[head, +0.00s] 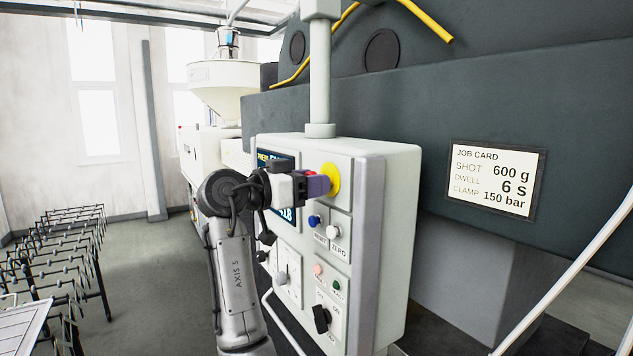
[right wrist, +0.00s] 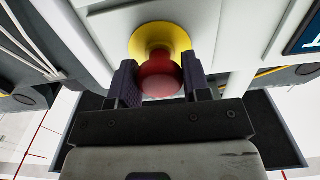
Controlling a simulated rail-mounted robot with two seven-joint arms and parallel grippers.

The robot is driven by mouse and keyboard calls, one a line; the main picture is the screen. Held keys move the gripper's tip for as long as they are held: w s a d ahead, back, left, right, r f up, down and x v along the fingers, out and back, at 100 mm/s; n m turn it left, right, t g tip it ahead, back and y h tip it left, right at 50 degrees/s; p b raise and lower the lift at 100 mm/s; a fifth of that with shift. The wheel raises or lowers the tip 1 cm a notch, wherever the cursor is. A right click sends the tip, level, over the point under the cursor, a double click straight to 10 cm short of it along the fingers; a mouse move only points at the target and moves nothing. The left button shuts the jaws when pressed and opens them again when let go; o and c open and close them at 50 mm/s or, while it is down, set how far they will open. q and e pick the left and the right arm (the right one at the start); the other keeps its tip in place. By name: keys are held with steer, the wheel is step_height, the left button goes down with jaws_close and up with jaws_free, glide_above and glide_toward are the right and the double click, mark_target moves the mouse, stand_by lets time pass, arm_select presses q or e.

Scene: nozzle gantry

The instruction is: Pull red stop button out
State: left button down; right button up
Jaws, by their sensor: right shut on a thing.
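The red stop button (right wrist: 158,76) sits on a round yellow base (right wrist: 177,36) on the control box in the right wrist view. In the head view the yellow base (head: 331,178) shows near the top right of the panel, and the button is mostly hidden by my gripper. My right gripper (right wrist: 158,80) has one finger on each side of the red button and is shut on it. It also shows in the head view (head: 322,184), reaching to the panel from the left. My left gripper is not in view.
The pale control box (head: 380,230) has a blue knob (head: 314,221), a white button (head: 332,232) and a black switch (head: 321,318) below the stop button. A job card (head: 494,179) is on the dark machine at right. A wire rack (head: 60,250) stands at left.

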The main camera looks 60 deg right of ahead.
steer(key=shift+w+a, duration=0.2)
steer(key=shift+a, duration=0.15)
steer(key=o, duration=1.2)
steer(key=shift+a, duration=0.1)
steer(key=shift+o, duration=0.5)
steer(key=b+v, duration=0.2)
steer(key=v, duration=1.1)
steer(key=shift+w+a, duration=0.25)
steer(key=shift+a, duration=0.05)
